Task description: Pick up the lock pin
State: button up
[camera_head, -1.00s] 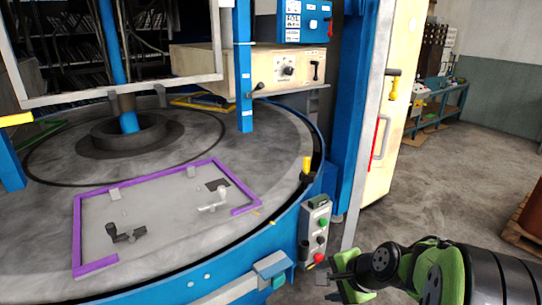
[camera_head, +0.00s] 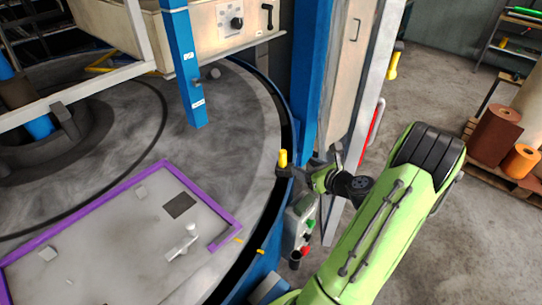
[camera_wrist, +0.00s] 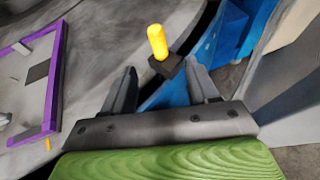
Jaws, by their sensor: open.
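The lock pin (camera_head: 283,158) has a yellow cylindrical grip and stands in a dark block at the right rim of the round grey table. It also shows in the wrist view (camera_wrist: 157,42), upright and a little beyond the fingertips. My gripper (camera_head: 293,171) is at the table rim beside the pin, coming from the right. In the wrist view my gripper (camera_wrist: 160,67) has its two dark fingers spread, with the pin and its block lying between and ahead of them. The fingers look apart from the yellow grip.
A purple frame (camera_head: 95,200) lies on the round table (camera_head: 235,130) to the left. A blue post (camera_head: 183,65) stands behind, and a blue column (camera_head: 312,70) rises close behind the gripper. A control box with buttons (camera_head: 299,225) hangs below the rim.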

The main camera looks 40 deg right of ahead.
aim_at(280, 156)
jog(key=x, duration=1.4)
jog(key=shift+w+a+f, duration=0.1)
jog(key=shift+w+f, duration=0.1)
jog(key=shift+w, duration=0.15)
jog(key=shift+s+r, duration=0.1)
jog(key=shift+s, duration=0.05)
jog(key=shift+c, duration=1.3)
grip_shut()
